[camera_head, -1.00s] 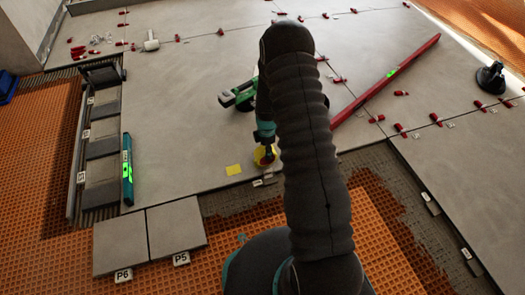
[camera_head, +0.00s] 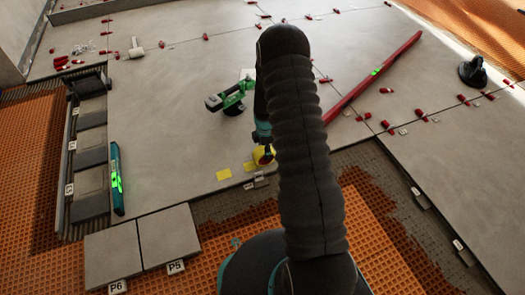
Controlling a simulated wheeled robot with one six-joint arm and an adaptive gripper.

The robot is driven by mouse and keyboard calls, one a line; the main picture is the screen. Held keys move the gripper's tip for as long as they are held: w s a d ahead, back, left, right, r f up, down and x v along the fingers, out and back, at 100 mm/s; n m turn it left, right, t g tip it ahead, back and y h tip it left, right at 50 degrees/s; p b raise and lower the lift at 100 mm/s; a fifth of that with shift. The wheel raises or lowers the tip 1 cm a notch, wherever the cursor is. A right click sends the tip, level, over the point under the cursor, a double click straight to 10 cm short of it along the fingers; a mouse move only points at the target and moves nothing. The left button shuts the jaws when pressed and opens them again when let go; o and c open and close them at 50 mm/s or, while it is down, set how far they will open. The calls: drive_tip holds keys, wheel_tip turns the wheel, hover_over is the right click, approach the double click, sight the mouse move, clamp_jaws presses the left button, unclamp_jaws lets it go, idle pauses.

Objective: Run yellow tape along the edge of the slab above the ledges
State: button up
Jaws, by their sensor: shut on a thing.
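My gripper (camera_head: 263,148) points down near the front edge of the big grey slab (camera_head: 170,120) and is shut on a yellow tape roll (camera_head: 264,156). The roll is at or just above the slab; I cannot tell if it touches. My arm covers part of the roll's right side and the slab behind it. Two separate yellow tape pieces lie on the slab left of the roll: a larger one (camera_head: 224,174) and a smaller one (camera_head: 249,166) close to the roll. Small grey ledges (camera_head: 258,183) show just below the slab's front edge.
A green-and-black tool (camera_head: 230,96) stands on the slab behind my gripper. A long red level (camera_head: 372,76) and a black suction cup (camera_head: 472,72) lie right. A teal level (camera_head: 116,180) lies left, near tiles P6 (camera_head: 112,248) and P5 (camera_head: 168,234). Orange matting (camera_head: 215,258) lies in front.

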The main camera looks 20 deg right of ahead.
drive_tip(key=shift+d, duration=1.4)
drive_tip(key=shift+r, duration=0.1)
drive_tip(key=shift+r+p, duration=2.1)
drive_tip(key=shift+r, duration=1.8)
